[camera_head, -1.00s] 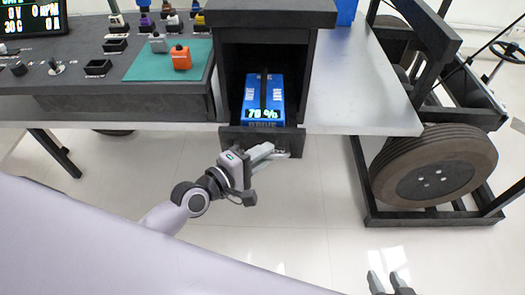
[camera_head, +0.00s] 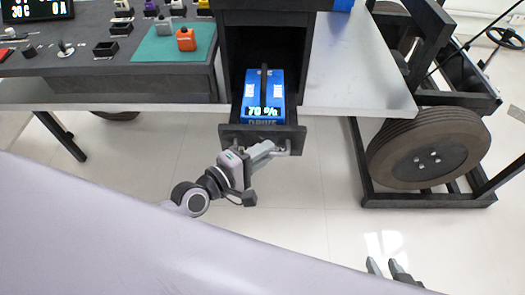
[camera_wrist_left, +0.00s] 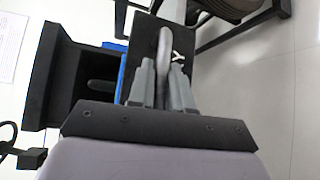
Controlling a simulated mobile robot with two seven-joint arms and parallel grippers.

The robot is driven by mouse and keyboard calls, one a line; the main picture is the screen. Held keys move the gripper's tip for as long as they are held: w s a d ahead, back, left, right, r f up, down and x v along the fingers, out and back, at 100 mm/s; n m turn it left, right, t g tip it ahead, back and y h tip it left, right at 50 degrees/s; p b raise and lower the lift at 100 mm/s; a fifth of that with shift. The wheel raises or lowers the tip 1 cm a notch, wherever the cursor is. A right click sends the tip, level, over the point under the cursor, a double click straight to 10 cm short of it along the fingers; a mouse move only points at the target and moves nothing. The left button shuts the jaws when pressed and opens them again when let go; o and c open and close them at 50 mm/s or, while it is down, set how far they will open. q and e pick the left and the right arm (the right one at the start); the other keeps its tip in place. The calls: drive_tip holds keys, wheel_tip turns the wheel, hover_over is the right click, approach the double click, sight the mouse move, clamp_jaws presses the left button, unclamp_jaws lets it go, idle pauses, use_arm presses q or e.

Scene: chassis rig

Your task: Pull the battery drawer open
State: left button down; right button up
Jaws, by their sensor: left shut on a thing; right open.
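The battery drawer (camera_head: 232,134) stands partly out of its dark cabinet (camera_head: 271,9), with a blue battery (camera_head: 263,97) reading 70 % inside. My left gripper (camera_head: 272,148) is at the drawer front and shut on the drawer handle (camera_head: 286,152). In the left wrist view the gripper fingers (camera_wrist_left: 163,85) close on both sides of the grey bar handle (camera_wrist_left: 164,48). My right gripper (camera_head: 383,267) shows at the lower right, open and empty, away from the drawer.
A grey table (camera_head: 345,70) carries the cabinet. A dark panel with a green mat (camera_head: 176,45) and an orange block (camera_head: 186,40) lies to the left. A wheeled black frame (camera_head: 428,148) stands at the right. The floor before the drawer is clear.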

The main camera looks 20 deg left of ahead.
use_arm(q)
drive_tip(key=c, duration=1.2)
unclamp_jaws()
drive_tip(key=shift+o, duration=0.2)
drive_tip(key=v, duration=0.7)
drive_tip(key=shift+s, duration=0.1)
drive_tip(key=s+a+f+m+g+y+p, duration=0.1)
drive_tip(key=s+a+m+g+y+p, duration=0.1)
drive_tip(key=m, duration=0.6)
drive_tip(key=s+a+m+g+y+p, duration=0.1)
drive_tip(key=s+a+m+y+p, duration=0.1)
drive_tip(key=s+m+y+p, duration=0.2)
drive_tip(key=s+m+p, duration=0.3)
drive_tip(key=m+p, duration=0.1)
drive_tip(key=p, duration=0.1)
drive_tip(key=shift+f+g, duration=0.4)
